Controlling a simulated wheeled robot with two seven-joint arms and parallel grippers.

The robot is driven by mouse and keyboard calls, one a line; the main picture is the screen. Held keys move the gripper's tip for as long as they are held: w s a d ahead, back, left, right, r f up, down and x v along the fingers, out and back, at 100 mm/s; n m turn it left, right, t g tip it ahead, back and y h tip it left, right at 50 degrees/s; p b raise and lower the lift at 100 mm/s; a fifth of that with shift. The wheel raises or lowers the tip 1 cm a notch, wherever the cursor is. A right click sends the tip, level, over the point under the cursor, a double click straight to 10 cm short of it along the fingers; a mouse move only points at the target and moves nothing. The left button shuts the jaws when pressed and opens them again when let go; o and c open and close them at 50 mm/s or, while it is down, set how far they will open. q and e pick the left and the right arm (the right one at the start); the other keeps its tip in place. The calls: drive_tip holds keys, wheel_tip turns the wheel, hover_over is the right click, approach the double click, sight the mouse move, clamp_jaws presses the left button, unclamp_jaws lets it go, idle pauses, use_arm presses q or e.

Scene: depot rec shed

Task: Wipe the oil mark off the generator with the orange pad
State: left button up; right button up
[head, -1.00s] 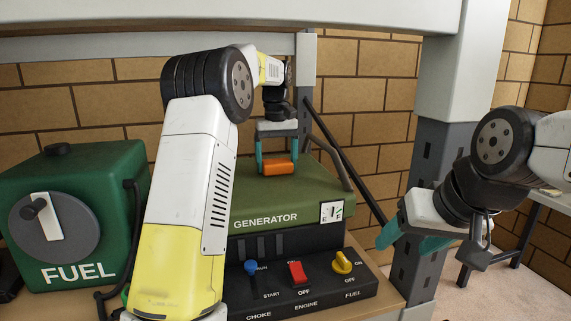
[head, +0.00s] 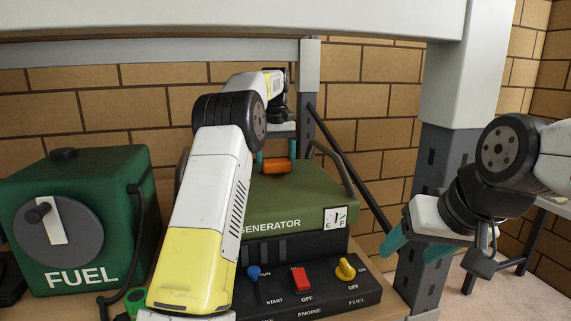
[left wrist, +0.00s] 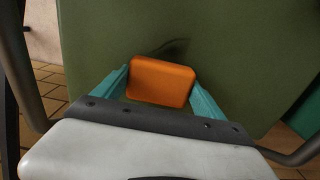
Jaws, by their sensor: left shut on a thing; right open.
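My left gripper (head: 277,162) is shut on the orange pad (head: 279,166), with the pad held between its teal fingers over the back part of the green generator's top (head: 310,190). In the left wrist view the orange pad (left wrist: 161,81) lies flat against or just above the green top; I cannot tell if it touches. A dark smear, the oil mark (left wrist: 176,48), shows just beyond the pad's edge, and the pad may cover part of it. In the head view the mark is not visible. My right gripper (head: 416,243) is open and empty, right of the generator.
A green fuel tank (head: 120,175) with a dial stands at the left. The generator's front panel (head: 320,292) has blue, red and yellow controls. A dark handle bar (head: 335,163) rises at the generator's right side. A grey post (head: 430,190) stands at the right, and a beam crosses above.

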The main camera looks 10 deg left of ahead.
sight(281, 180)
use_arm(q)
drive_tip(key=shift+s, duration=0.1)
drive_tip(key=shift+s+d+f, duration=0.1)
drive_tip(key=shift+s+d, duration=0.3)
drive_tip(key=shift+s, duration=0.4)
drive_tip(key=shift+s+d+f, duration=0.1)
drive_tip(key=shift+s+d, duration=0.25)
drive_tip(key=shift+s, duration=0.45)
drive_tip(key=shift+s+d+r, duration=0.1)
drive_tip(key=shift+s+d, duration=0.25)
drive_tip(key=shift+s, duration=0.5)
drive_tip(key=shift+s+d, duration=0.35)
drive_tip(key=shift+s, duration=0.45)
drive_tip(key=shift+r, duration=3.1)
drive_tip(key=shift+w, duration=0.1)
drive_tip(key=shift+r, duration=1.5)
